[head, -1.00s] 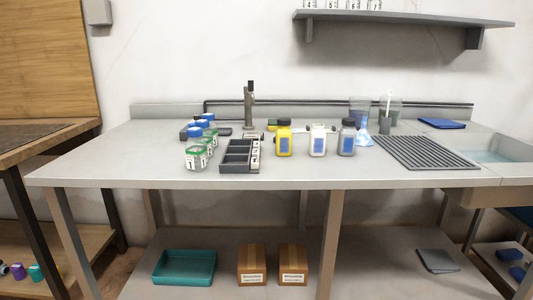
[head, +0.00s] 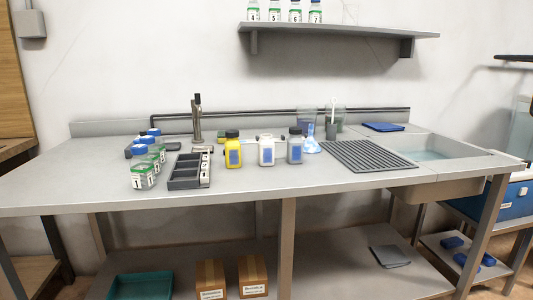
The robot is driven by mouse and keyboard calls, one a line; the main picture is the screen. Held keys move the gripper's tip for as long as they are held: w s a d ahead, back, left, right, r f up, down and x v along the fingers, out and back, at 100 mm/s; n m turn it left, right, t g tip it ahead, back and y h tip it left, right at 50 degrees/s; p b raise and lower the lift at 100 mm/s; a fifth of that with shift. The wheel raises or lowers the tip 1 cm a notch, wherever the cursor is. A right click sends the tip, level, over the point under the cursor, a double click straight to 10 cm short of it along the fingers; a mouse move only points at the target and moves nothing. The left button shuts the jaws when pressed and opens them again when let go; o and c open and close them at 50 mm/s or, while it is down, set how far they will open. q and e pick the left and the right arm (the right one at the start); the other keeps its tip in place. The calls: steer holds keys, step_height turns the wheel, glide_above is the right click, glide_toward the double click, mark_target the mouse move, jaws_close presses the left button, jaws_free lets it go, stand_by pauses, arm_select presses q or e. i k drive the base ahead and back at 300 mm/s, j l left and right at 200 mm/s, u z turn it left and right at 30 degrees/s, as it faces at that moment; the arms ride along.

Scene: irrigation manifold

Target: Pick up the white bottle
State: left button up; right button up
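Neither of my grippers shows in the head view.
A dark compartment tray (head: 184,172) and several blue-capped jars (head: 143,176) stand to the left. A ribbed drain mat (head: 366,156) and a sink (head: 440,153) are at the right. The bench front before the bottles is clear. A shelf (head: 340,30) hangs above.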

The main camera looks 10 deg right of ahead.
mark_target(265, 143)
steer(key=k+l+z, duration=0.15)
steer(key=l+z, duration=0.85)
steer(key=k+l, duration=0.05)
steer(key=l, duration=0.05)
